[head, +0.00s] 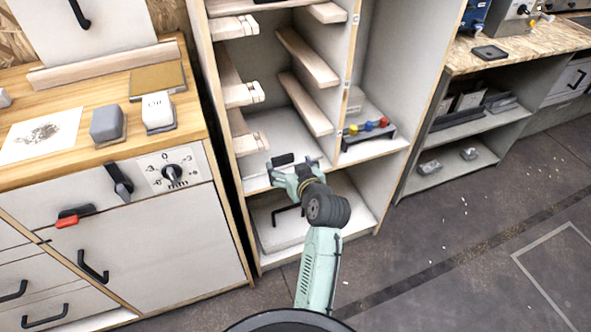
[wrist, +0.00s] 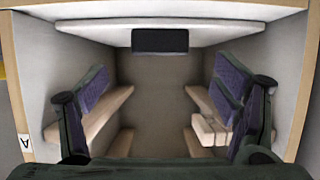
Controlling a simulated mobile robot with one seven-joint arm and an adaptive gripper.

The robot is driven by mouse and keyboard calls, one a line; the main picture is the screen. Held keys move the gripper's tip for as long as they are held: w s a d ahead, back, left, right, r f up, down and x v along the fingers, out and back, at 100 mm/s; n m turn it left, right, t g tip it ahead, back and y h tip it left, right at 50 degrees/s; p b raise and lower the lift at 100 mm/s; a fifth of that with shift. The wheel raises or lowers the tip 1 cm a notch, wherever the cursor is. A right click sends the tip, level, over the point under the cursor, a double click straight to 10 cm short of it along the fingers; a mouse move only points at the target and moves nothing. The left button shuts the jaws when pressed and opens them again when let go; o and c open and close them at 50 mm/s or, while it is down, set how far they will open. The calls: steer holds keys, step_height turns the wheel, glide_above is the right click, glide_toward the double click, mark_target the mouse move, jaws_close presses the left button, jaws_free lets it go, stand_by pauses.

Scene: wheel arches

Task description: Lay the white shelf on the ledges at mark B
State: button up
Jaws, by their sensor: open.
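A white shelf (wrist: 100,33) with a black block handle (wrist: 160,41) shows edge-on at the top of the wrist view, which looks upside down. In the head view it appears low in the tall cabinet, its dark handle (head: 283,159) beside my gripper (head: 296,176). Wooden ledges line both bay walls, the right ones (head: 305,103) plain and the left ones (head: 242,95) notched in front. My gripper (wrist: 162,75) is open, its fingers apart with nothing between them. A tag reading A (wrist: 25,143) is on the post. I cannot read any mark B.
A rack with coloured knobs (head: 368,127) stands in the right-hand bay. A white panel with a black handle (head: 285,222) lies in the bottom bay. A wooden counter (head: 110,130) stands left, a workbench (head: 520,45) right. The floor (head: 480,235) to the right is open.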

mark_target(284, 158)
steer(key=shift+p+x, duration=0.4)
steer(key=shift+x, duration=2.4)
steer(key=c, duration=1.6)
steer(key=shift+s, duration=0.1)
